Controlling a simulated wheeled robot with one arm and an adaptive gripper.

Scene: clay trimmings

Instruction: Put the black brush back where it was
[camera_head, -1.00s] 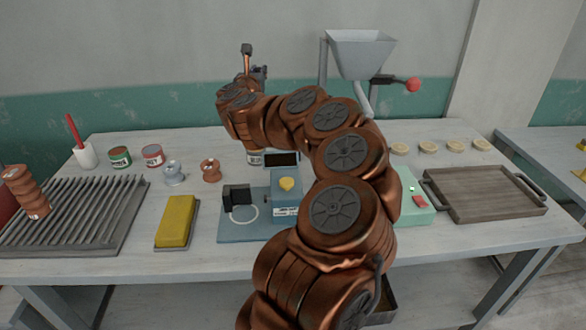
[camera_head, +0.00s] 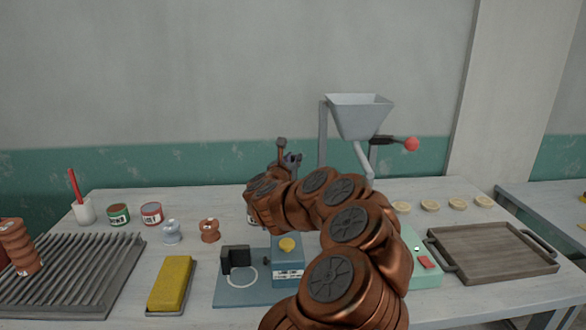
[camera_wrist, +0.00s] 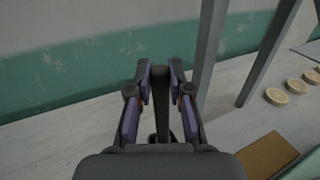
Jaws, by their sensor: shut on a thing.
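My gripper (camera_wrist: 160,88) is shut on the black brush (camera_wrist: 161,100), whose dark upright handle shows between the two fingers in the wrist view. The lower end of the brush is mostly hidden behind the gripper body. In the head view my gripper (camera_head: 291,160) is above the back of the table, left of the hopper; the brush cannot be told apart clearly there. A white cup (camera_head: 84,212) holding a red-handled tool (camera_head: 74,185) stands at the back left.
The grey hopper (camera_head: 358,115) on its stand is close to the right of my gripper. The blue machine (camera_head: 288,262), yellow sponge-like block (camera_head: 170,284), ribbed rack (camera_head: 75,275), spools and cans stand leftward. The wooden tray (camera_head: 490,252) and pale discs (camera_head: 430,205) are at right.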

